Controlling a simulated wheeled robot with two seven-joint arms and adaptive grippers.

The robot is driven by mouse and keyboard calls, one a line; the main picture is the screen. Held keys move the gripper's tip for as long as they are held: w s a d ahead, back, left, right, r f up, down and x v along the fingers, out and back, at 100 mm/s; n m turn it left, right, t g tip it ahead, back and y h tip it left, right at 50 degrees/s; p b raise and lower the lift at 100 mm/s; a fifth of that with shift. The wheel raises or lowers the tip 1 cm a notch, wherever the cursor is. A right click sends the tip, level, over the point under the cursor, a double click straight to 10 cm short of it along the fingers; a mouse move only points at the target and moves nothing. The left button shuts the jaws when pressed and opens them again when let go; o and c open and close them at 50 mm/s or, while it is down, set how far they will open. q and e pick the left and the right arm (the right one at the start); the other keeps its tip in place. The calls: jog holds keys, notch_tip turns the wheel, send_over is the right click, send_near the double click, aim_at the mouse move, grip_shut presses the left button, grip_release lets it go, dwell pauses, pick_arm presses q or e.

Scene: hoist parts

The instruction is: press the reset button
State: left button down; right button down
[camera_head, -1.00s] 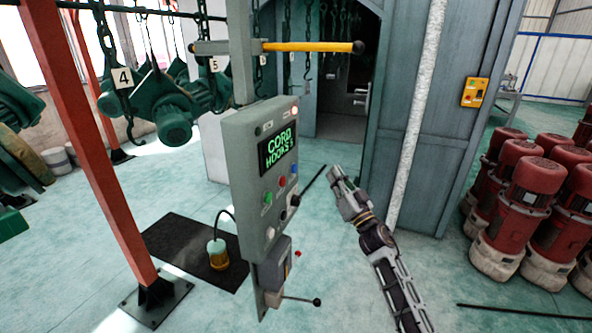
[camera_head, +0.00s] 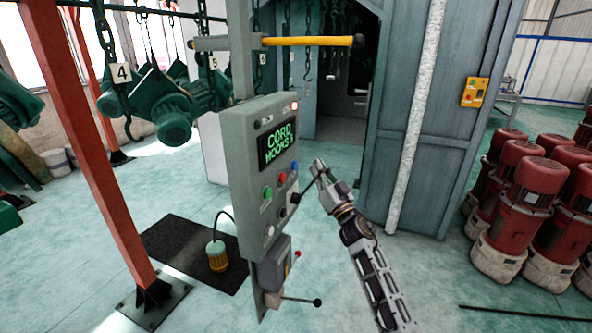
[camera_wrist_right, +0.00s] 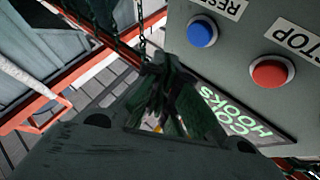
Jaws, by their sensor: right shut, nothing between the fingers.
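The grey control panel (camera_head: 240,150) hangs on a post in the middle of the head view. Its blue button (camera_head: 294,167), red button (camera_head: 282,179) and green button (camera_head: 267,192) run in a slanting row below the screen. In the right wrist view the blue button (camera_wrist_right: 202,32) has a partly cut-off label starting "RES"; the red button (camera_wrist_right: 270,72) is labelled "STOP". My right gripper (camera_head: 318,165) is shut and empty, a little right of the blue button in the head view, apart from it. Its fingers (camera_wrist_right: 167,95) show dark in the wrist view. My left gripper is out of view.
The panel's lit screen (camera_head: 278,147) reads "CORD HOOKS". A yellow bar (camera_head: 310,41) sticks out above and a black-tipped lever (camera_head: 300,300) below. A red post (camera_head: 95,150) stands left, a grey cabinet (camera_head: 440,130) behind, red motors (camera_head: 515,215) right.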

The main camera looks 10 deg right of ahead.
jog(key=shift+w+a, duration=0.45)
jog(key=shift+a, duration=0.25)
jog(key=shift+w+a, duration=0.45)
jog(key=shift+a, duration=0.2)
jog(key=shift+w+a, duration=0.45)
jog(key=shift+a, duration=0.25)
dwell(2.0)
jog(key=shift+d, duration=0.1)
jog(key=shift+s+d+p, duration=0.45)
jog(key=shift+s+d, duration=0.05)
jog(key=shift+d, duration=0.1)
jog(key=shift+d, duration=0.1)
dwell(0.5)
jog(key=s+d+p, duration=0.1)
jog(key=d, duration=0.1)
jog(key=s+d+p, duration=0.1)
jog(key=d, duration=0.1)
jog(key=shift+s, duration=0.4)
dwell(0.8)
